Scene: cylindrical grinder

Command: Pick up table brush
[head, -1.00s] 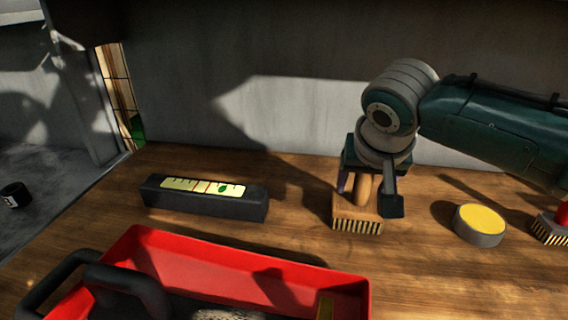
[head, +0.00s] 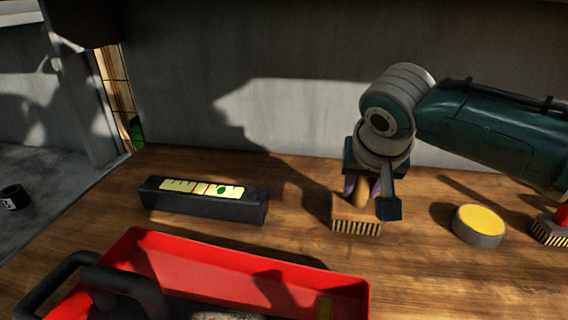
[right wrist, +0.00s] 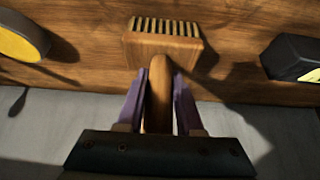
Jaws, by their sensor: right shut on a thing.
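The table brush (head: 356,215) has a wooden block, striped bristles and an upright wooden handle, and it is on the wooden table right of centre in the head view. My right gripper (head: 368,190) is above the block, shut on the handle. In the right wrist view the brush (right wrist: 160,50) shows its block and bristles beyond the fingers. The purple fingertips of my right gripper (right wrist: 160,90) lie on both sides of the handle. My left gripper is in neither view.
A red tray (head: 250,265) with a black handle stands in front. A black block (head: 205,205) with a yellow scale lies to the left. A round grey tin (head: 479,225) with a yellow top and a second, red-handled brush (head: 552,230) are to the right. A grey wall stands behind.

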